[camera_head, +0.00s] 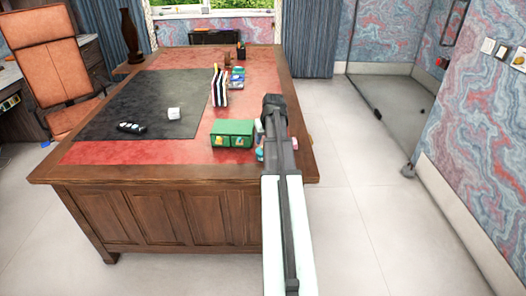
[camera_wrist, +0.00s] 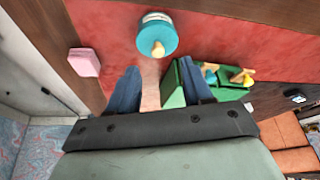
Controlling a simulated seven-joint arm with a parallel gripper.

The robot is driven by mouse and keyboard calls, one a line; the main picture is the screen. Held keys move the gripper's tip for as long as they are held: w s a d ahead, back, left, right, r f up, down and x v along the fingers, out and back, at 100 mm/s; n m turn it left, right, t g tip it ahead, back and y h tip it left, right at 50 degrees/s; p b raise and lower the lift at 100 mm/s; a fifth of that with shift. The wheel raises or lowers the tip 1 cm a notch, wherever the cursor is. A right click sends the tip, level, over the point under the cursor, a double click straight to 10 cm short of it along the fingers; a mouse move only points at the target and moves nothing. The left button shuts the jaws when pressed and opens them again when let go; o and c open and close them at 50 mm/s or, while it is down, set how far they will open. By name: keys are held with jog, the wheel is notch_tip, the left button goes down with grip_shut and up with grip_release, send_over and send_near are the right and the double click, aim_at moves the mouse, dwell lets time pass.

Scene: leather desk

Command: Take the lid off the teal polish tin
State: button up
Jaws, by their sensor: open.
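The teal polish tin (camera_wrist: 157,42) stands on the red leather at the top centre of the wrist view, with a pale yellow knob on it. A sliver of teal (camera_head: 260,155) shows beside my arm in the head view; most of it is hidden behind the arm. My gripper (camera_wrist: 160,78) is open and empty, its two blue-grey fingers apart. The tin lies beyond the fingertips in the wrist view, not between them. In the head view my arm hides the fingers.
A green box (camera_head: 232,133) with yellow-knobbed fronts stands left of my arm; it also shows near the right finger in the wrist view (camera_wrist: 174,88). A pink block (camera_wrist: 84,62) lies near the desk edge.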

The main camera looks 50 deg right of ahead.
jog(key=shift+d+x, duration=0.1)
jog(key=shift+x, duration=1.45)
jog(key=shift+d+x, duration=0.15)
jog(key=shift+x, duration=1.35)
jog(key=shift+w, duration=0.1)
jog(key=shift+r, duration=0.1)
grip_shut()
